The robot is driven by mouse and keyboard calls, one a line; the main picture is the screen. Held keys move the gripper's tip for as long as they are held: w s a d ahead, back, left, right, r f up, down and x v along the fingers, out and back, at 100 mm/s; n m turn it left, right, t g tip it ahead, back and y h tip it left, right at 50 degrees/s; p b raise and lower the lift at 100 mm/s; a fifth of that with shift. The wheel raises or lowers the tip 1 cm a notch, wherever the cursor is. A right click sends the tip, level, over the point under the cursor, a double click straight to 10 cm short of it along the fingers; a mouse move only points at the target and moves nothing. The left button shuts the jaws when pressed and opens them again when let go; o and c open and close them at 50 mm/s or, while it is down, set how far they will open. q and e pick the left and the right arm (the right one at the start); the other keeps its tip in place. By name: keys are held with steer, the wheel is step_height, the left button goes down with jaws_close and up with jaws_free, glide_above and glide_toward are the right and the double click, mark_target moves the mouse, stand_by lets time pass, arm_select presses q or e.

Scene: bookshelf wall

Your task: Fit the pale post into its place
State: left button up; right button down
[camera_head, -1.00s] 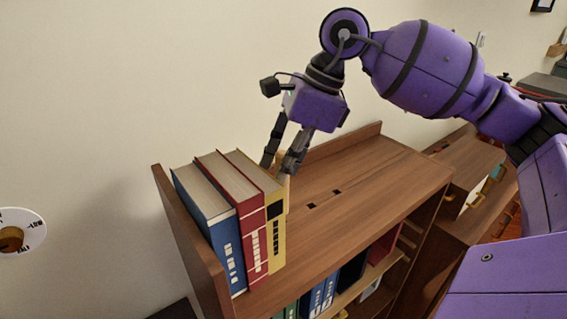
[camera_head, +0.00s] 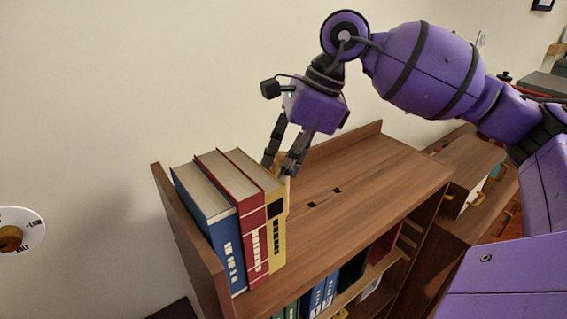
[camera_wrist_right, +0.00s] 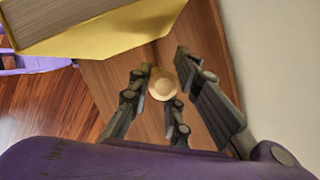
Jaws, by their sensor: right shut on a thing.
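The pale post (camera_head: 280,159) stands on top of the brown bookcase, just behind the yellow book, which hides part of it. My right gripper (camera_head: 281,168) points down from above, with its fingers around the post and shut on it. In the right wrist view, the round pale end of the post (camera_wrist_right: 163,86) shows between the dark fingers. Two small dark holes lie in the bookcase top to the right of the books, a nearer one (camera_head: 311,205) and a farther one (camera_head: 337,191). My left gripper is not in view.
A blue book (camera_head: 225,240), a red book (camera_head: 250,225) and a yellow book (camera_head: 276,235) stand upright at the left end of the bookcase top (camera_head: 370,180). The yellow one is close beside my fingers. The wall is close behind. The top's right part is clear.

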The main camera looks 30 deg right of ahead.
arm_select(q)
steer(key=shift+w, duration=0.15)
arm_select(e)
steer(key=shift+f, duration=0.1)
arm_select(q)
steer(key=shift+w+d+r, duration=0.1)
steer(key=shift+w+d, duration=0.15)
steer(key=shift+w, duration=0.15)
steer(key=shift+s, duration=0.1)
arm_select(e)
steer(key=shift+f, duration=0.1)
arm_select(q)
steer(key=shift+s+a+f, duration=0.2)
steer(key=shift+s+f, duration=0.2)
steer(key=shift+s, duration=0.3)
arm_select(e)
steer(key=shift+f, duration=0.3)
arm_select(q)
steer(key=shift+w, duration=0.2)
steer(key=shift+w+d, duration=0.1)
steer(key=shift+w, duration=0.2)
arm_select(e)
steer(key=shift+f, duration=0.15)
